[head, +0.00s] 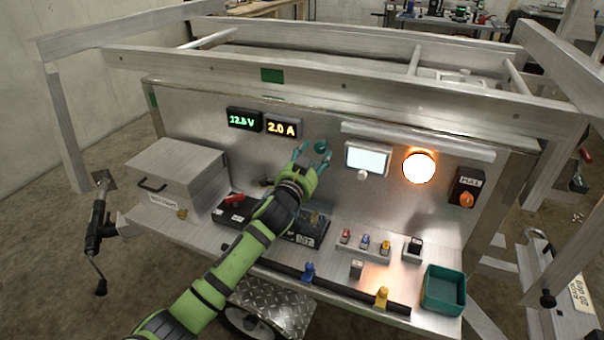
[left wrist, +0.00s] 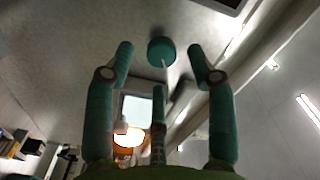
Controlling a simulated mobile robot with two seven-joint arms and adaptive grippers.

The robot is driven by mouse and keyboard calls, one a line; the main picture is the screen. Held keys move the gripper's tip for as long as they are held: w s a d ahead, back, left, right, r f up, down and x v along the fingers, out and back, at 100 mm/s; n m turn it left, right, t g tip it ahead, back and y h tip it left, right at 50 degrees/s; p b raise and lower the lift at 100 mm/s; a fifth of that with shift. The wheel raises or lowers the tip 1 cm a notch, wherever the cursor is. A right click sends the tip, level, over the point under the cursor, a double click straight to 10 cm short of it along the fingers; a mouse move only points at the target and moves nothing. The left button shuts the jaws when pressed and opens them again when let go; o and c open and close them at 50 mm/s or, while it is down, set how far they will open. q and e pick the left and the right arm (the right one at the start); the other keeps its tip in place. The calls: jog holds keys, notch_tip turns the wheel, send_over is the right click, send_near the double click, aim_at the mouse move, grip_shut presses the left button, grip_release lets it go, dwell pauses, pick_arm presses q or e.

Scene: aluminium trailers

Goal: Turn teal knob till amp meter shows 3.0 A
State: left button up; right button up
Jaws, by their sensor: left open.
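The teal knob (head: 320,147) is on the upright metal panel, right of the amp meter (head: 283,129), which reads 2.0 A in orange digits. In the left wrist view the round knob (left wrist: 161,51) shows a pale line on its lower edge. My left gripper (head: 312,158) is in front of the panel, just below the knob. Its teal fingers are spread open. In the left wrist view the gripper (left wrist: 160,62) has two fingertips either side of the knob and a third below it, with gaps all round. My right gripper is not in view.
A green voltage display (head: 244,119) sits left of the amp meter. A white screen (head: 367,158) and a glowing orange lamp (head: 419,167) are to the right. The shelf holds a metal box (head: 176,173), several small switches and a teal bin (head: 443,290).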

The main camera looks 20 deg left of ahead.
pick_arm(q)
jog(key=s, duration=0.8)
jog(key=shift+s+a, duration=0.2)
jog(key=shift+f, duration=0.15)
